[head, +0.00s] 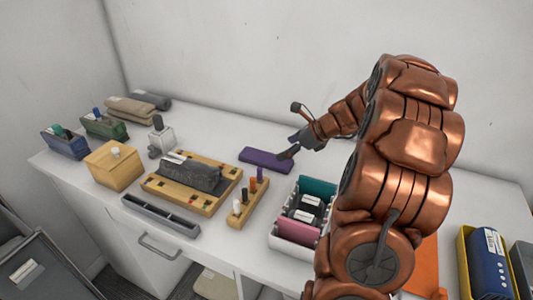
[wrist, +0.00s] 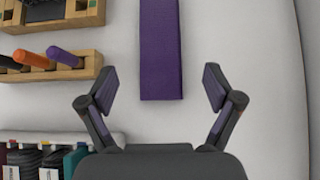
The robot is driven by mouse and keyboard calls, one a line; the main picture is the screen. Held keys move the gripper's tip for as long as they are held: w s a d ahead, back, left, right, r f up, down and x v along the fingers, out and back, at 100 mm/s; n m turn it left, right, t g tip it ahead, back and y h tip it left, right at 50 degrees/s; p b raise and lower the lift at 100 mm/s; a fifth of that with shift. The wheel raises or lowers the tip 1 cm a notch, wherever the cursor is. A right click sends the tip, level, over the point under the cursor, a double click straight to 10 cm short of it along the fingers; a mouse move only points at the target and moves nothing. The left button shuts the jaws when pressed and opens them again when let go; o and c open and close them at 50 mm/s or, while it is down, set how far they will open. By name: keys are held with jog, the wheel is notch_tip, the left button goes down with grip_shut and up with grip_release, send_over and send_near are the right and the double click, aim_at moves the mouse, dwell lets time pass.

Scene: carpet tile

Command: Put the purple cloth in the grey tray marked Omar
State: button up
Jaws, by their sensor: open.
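The purple cloth (head: 262,160) is a flat, folded strip on the white table near the back wall. In the wrist view the cloth (wrist: 161,45) runs away from me, its near end between the fingertips. My gripper (head: 290,148) is open and empty at the cloth's right end; the wrist view shows both fingers of the gripper (wrist: 161,88) spread wide, apart from the cloth. A grey container with a white label (head: 26,270) stands at the lower left, below the tabletop. The label is too small to read, so I cannot tell whether it says Omar.
A slim grey divided tray (head: 160,216) lies at the table's front edge. A wooden board with a dark grey cloth (head: 190,177), a wooden marker holder (head: 247,207) and a white bin of packets (head: 283,240) stand nearby. A yellow bin (head: 465,262) is at right.

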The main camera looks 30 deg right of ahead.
aim_at(268, 157)
jog(key=shift+f, duration=0.2)
jog(key=shift+x, duration=0.85)
jog(key=shift+p+x, duration=0.95)
jog(key=shift+x, duration=2.15)
jog(key=shift+w+r, duration=0.2)
jog(key=shift+r, duration=0.1)
jog(key=c, duration=1.3)
